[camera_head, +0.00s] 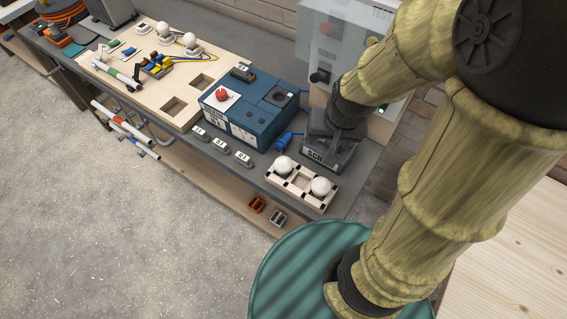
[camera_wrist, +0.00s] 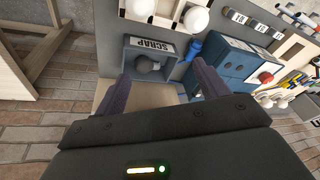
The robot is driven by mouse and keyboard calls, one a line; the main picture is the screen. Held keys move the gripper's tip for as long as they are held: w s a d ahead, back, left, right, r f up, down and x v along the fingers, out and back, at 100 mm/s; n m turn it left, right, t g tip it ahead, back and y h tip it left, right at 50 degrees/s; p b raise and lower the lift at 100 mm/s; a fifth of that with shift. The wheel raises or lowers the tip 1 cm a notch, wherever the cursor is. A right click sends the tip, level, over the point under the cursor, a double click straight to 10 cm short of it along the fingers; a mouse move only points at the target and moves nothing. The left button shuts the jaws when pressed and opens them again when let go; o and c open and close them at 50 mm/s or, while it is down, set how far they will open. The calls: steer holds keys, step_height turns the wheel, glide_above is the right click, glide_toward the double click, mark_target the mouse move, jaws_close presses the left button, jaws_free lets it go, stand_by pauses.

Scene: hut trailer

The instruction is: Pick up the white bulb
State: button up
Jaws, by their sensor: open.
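Two round white bulbs sit in a pale wooden holder (camera_head: 296,182) at the near end of the bench. One is on the left (camera_head: 283,165), the other on the right (camera_head: 320,187). In the wrist view they show at the top edge, one (camera_wrist: 139,8) partly cut off and the other (camera_wrist: 195,19) whole. My gripper (camera_wrist: 160,78) is open, its two dark fingers apart with nothing held between them. In the head view it is over the grey scrap bin, behind the holder and apart from the bulbs; its fingertips are hard to make out there.
The scrap bin (camera_wrist: 167,45) holds a dark grey rounded object (camera_wrist: 147,64). A blue box (camera_head: 247,112) with a red knob stands left of it, and a blue plug (camera_head: 287,141) lies between. More white bulbs (camera_head: 190,40) are on the wooden board (camera_head: 130,75). A grey control cabinet (camera_head: 345,40) stands behind.

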steer(key=w+a+r+m+t+y+p, duration=0.1)
steer(key=w+a+r+m+p, duration=0.15)
steer(key=w+a+m, duration=0.2)
steer(key=m+g+h+p, duration=0.3)
steer(key=m+p, duration=0.6)
steer(key=m, duration=1.3)
glide_above(283, 162)
steer(key=f+g+y, duration=0.1)
steer(key=f, duration=0.1)
step_height(283, 162, down, 11)
steer(key=b, duration=0.3)
steer(key=shift+f, duration=0.55)
